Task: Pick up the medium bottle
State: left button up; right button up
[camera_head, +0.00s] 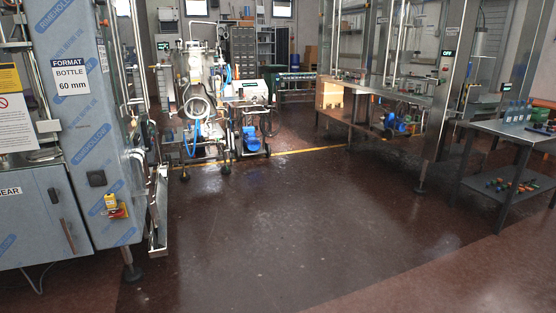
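Neither of my grippers shows in this view.
A film-wrapped cabinet (85,120) with a "FORMAT BOTTLE 60 mm" sign (71,80) stands at left. A wheeled machine with hoses (205,95) is at the back. A steel frame machine (430,110) stands at centre right. The dark floor (290,220) between is clear.

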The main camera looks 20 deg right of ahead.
aim_at(516, 110)
jog(key=i+l+z, duration=0.75)
jog(key=z, duration=0.2)
jog(key=i+l+z, duration=0.15)
jog(key=i+z, duration=1.25)
jog(key=i+j+z, duration=0.1)
jog(key=i+z, duration=0.3)
jog(key=i, duration=0.3)
jog(key=i+z, duration=0.1)
jog(key=i, duration=2.8)
jog(key=i+l+u, duration=0.2)
jog(key=i, duration=0.2)
jog(key=i+u, duration=0.25)
jog(key=i, duration=0.2)
jog(key=i+l+u, duration=0.45)
jog(key=u, duration=0.15)
jog(key=i+l+u, duration=0.65)
jog(key=l+u, duration=0.15)
jog(key=i+l+u, duration=0.2)
jog(key=l+u, duration=0.2)
jog(key=l, duration=0.2)
